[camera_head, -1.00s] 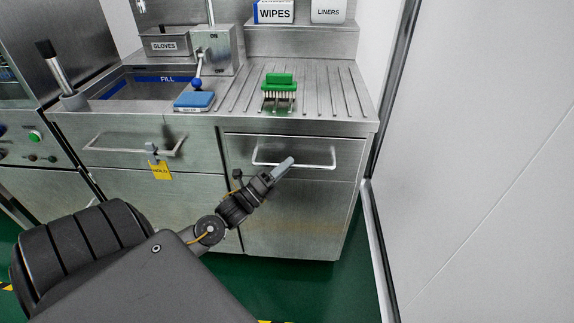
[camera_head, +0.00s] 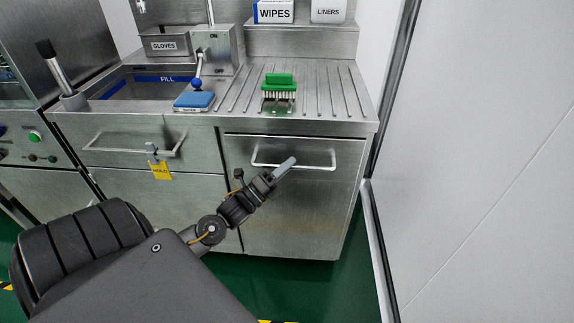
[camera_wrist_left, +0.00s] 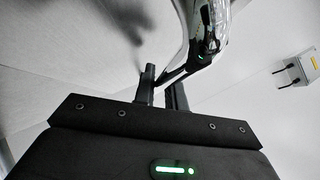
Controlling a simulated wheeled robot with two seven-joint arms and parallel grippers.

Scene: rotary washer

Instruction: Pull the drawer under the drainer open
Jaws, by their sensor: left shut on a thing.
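The drawer (camera_head: 345,153) under the ribbed steel drainer (camera_head: 330,90) has a brushed steel front and a pale bar handle (camera_head: 318,166). A dark line runs along its top edge, and the front looks flush or nearly so. My left gripper (camera_head: 286,166) reaches up from below and is shut on the handle, near its middle. The grip itself is partly hidden in the head view. My right gripper is out of view.
A green brush (camera_head: 279,80) stands on the drainer. To the left are a sink, a blue pad (camera_head: 194,100) and another drawer with a yellow HOLD tag (camera_head: 161,170). A pale wall panel (camera_head: 480,150) bounds the right. Green floor (camera_head: 300,290) lies in front.

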